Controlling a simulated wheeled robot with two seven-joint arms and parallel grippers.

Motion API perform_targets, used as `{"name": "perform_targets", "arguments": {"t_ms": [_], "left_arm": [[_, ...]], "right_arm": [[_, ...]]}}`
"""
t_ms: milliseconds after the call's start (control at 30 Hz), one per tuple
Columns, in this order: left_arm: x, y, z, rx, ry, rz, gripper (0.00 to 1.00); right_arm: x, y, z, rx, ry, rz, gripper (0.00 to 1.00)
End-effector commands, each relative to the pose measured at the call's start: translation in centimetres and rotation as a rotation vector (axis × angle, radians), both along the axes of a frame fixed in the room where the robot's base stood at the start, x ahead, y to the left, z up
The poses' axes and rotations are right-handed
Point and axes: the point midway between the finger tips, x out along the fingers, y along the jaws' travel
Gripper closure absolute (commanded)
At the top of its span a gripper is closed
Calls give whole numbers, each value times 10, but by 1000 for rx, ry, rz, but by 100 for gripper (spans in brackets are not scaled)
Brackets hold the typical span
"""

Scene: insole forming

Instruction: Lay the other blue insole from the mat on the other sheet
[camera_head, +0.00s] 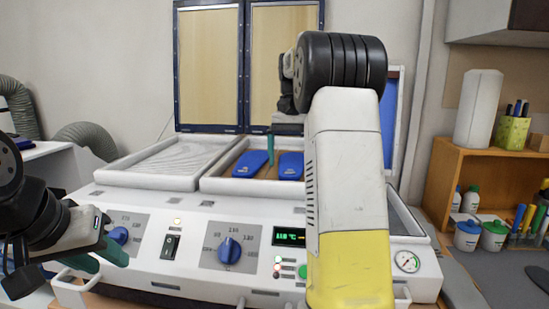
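Two blue insoles lie side by side in the right-hand bed of the white machine. The left insole (250,164) is in full view. The right insole (290,165) is partly hidden by my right arm. My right gripper (270,156) points down above the bed, its green finger between the two insoles. Only one finger shows clearly, and I cannot tell whether it touches either insole. My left gripper (103,257), with green fingers, is at the lower left before the machine's front panel, away from the insoles. Its opening is unclear. I cannot make out a mat.
The machine (190,208) has an empty ribbed bed (160,163) on the left. Two tan framed panels (208,68) stand upright behind. Knobs and a display (289,237) line its front. A wooden shelf (437,180) with bottles and pens stands at the right.

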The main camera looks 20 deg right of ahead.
Motion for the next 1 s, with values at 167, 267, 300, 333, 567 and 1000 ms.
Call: {"name": "perform_targets", "arguments": {"t_ms": [167, 267, 300, 333, 567, 1000], "left_arm": [[0, 0, 0, 0, 0, 0, 64], [0, 0, 0, 0, 0, 0, 64], [0, 0, 0, 0, 0, 0, 64], [0, 0, 0, 0, 0, 0, 64], [0, 0, 0, 0, 0, 0, 64], [0, 0, 0, 0, 0, 0, 64]], "right_arm": [[0, 0, 3, 0, -1, 0, 5], [1, -1, 13, -1, -3, -1, 5], [1, -1, 19, -2, -4, -1, 5], [1, -1, 25, -2, -4, -1, 5], [1, 0, 62, -1, -2, 0, 5], [0, 0, 78, 0, 1, 0, 5]]}}
